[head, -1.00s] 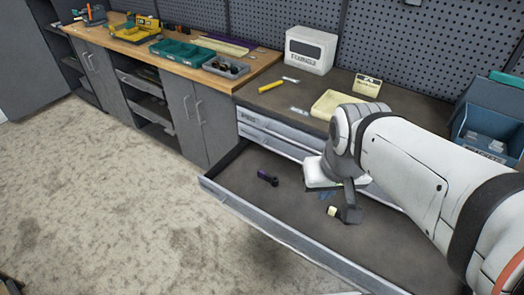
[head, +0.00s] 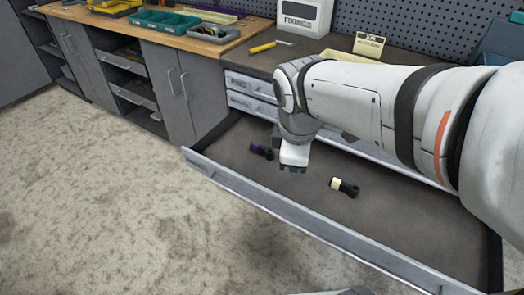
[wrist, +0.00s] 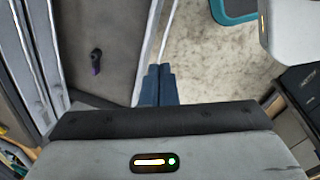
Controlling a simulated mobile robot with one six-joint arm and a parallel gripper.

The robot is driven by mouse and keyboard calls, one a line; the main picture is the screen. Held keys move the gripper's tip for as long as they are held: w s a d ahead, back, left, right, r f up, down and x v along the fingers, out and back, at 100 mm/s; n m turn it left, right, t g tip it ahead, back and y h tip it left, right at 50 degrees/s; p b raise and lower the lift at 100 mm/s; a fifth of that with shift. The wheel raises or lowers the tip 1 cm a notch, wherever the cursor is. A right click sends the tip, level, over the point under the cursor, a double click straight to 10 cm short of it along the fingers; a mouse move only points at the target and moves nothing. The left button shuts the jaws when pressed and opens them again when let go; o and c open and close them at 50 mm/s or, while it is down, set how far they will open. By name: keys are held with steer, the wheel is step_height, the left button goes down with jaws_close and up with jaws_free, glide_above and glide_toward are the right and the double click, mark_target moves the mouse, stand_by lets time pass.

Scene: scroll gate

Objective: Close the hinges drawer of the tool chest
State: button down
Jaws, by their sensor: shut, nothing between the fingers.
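The open drawer (head: 310,185) of the tool chest is pulled far out, with its grey front panel (head: 290,212) toward the floor. Any label on that panel cannot be read. A purple-and-black tool (head: 261,151) and a cream-and-black tool (head: 344,187) lie inside. My gripper (head: 293,168) is over the drawer, between the tools and behind the front panel. In the wrist view my gripper's fingers (wrist: 157,85) are together and empty beside the drawer's edge, with the purple tool (wrist: 96,62) to the left. The arm hides part of the chest front.
Two shut drawers (head: 250,95) show above the open one. The worktop (head: 262,63) holds a yellow-handled tool (head: 262,47), a white box (head: 303,16) and a yellow card (head: 368,45). Grey cabinets (head: 190,90) stand left. The carpeted floor (head: 90,200) in front is clear.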

mark_target(269, 195)
steer(key=w+a+f+n+b, duration=0.2)
steer(key=a+f+n+b, duration=0.2)
steer(key=f+n+b, duration=0.25)
steer(key=w+a+f+n+b, duration=0.2)
steer(key=a+f+n+b, duration=0.1)
steer(key=f+n+b, duration=0.4)
steer(key=shift+n+h, duration=0.25)
steer(key=shift+h, duration=0.15)
steer(key=b+x, duration=0.2)
steer(key=x, duration=0.2)
steer(key=w+b+x, duration=0.1)
steer(key=b+x, duration=0.1)
steer(key=x, duration=0.2)
steer(key=w+b+x, duration=0.1)
steer(key=b+x, duration=0.1)
steer(key=x, duration=0.2)
steer(key=shift+d+r, duration=0.3)
steer(key=shift+d, duration=0.05)
steer(key=shift+w+d+r, duration=0.15)
steer(key=shift+w+d, duration=0.2)
steer(key=shift+w, duration=0.1)
